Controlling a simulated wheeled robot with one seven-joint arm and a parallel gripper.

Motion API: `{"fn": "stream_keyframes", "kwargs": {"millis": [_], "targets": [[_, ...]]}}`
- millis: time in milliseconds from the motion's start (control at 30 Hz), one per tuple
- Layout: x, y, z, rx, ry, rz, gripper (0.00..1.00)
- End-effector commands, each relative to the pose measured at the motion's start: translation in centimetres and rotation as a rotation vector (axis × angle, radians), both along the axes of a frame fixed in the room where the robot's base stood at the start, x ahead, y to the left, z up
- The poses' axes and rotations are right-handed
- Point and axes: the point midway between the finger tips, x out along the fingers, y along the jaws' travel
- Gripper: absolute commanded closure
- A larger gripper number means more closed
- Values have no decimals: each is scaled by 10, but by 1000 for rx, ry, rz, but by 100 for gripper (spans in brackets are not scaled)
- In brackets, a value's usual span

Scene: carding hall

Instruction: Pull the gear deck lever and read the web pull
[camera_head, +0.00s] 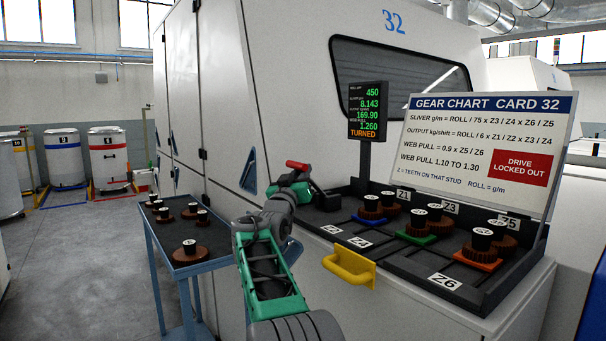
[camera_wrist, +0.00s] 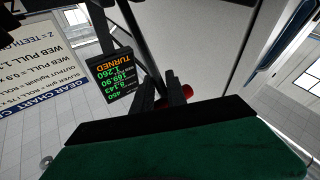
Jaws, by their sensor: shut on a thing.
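The gear deck lever has a red handle (camera_head: 297,165) at the left end of the gear deck (camera_head: 400,262). My gripper (camera_head: 302,176) is at this handle and shut on it; my wrist hides part of the lever. In the wrist view, my gripper's dark fingers (camera_wrist: 166,92) have a bit of red handle (camera_wrist: 187,91) beside them. The display (camera_head: 368,111) reads 450, 8.143, 169.90 and web pull 1.260, with "TURNED" in orange below. It shows upside down in the wrist view (camera_wrist: 118,77).
The gear chart card (camera_head: 480,140) gives web pull 1.10 to 1.30 and a red "drive locked out" box. Gears stand on the deck, above a yellow handle (camera_head: 348,266). A blue cart (camera_head: 178,262) with several gears stands left. Cans (camera_head: 108,158) stand far left; floor between is clear.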

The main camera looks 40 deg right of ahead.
Motion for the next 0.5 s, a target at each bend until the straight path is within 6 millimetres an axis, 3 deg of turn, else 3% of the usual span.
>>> {"fn": "stream_keyframes", "kwargs": {"millis": [67,100,300,500], "targets": [[3,1,-4,5,5,7,100],[3,1,-4,5,5,7,82],[1,0,-3,4,4,3,66],[0,-1,-2,2,3,0,66]]}}
